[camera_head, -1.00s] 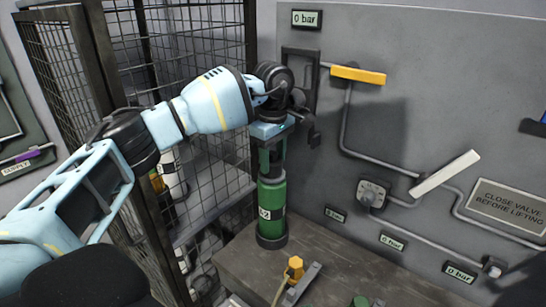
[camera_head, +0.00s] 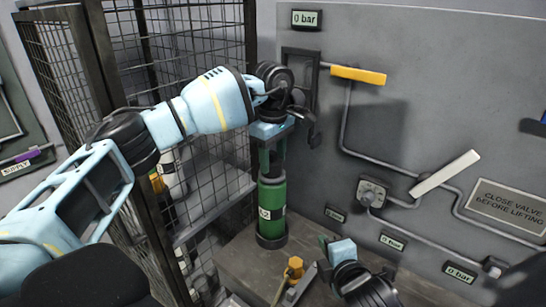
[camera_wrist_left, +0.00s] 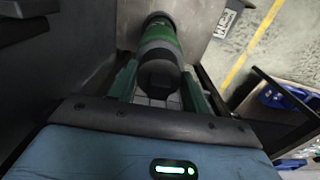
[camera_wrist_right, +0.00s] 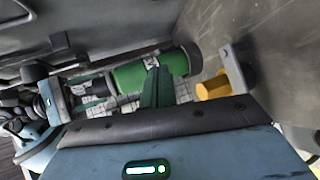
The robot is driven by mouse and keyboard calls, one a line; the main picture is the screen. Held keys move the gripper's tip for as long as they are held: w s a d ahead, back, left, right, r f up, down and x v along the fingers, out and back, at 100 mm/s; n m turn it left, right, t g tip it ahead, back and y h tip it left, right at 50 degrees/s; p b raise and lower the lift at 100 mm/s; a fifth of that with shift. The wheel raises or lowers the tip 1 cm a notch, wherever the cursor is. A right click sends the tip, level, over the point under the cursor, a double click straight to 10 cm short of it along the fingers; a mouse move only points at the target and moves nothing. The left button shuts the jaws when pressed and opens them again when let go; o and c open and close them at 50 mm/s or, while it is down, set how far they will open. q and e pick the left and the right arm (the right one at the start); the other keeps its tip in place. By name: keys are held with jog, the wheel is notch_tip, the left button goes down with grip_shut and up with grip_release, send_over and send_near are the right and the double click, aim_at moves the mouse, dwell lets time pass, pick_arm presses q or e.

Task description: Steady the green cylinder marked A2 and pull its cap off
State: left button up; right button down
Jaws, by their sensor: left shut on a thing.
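The green cylinder (camera_head: 271,212) stands upright on the bench, with a pale label on its side that reads partly as "2". My left gripper (camera_head: 266,158) comes down over its top. In the left wrist view its fingers (camera_wrist_left: 158,88) stand on both sides of the dark cap (camera_wrist_left: 158,76), shut on it, with the green body (camera_wrist_left: 160,38) beyond. My right gripper (camera_head: 326,245) is to the right of the cylinder, apart from it. In the right wrist view its fingers (camera_wrist_right: 157,75) are together and empty, in front of the green body (camera_wrist_right: 128,77).
A yellow hex fitting (camera_head: 294,268) with a hose and a grey bracket (camera_head: 301,284) are on the bench (camera_head: 243,262) between cylinder and right gripper. A wire cage (camera_head: 210,180) stands left. The grey panel (camera_head: 420,110) behind carries pipes, a yellow handle (camera_head: 358,75) and a white handle (camera_head: 444,173).

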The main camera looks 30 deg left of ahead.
aim_at(273, 153)
jog(key=a+f+n+y, duration=0.2)
jog(key=a+n, duration=0.6)
jog(key=n, duration=1.1)
jog(key=shift+s+a+f+g, duration=0.3)
jog(key=shift+f+g, duration=0.1)
jog(key=shift+f, duration=0.45)
jog(key=shift+w+a, duration=0.7)
jog(key=shift+a, duration=0.3)
jog(key=shift+w+a, duration=0.7)
jog(key=shift+a, duration=0.3)
pick_arm(q)
jog(key=shift+r, duration=0.2)
jog(key=shift+r, duration=2.35)
jog(key=shift+r, duration=0.15)
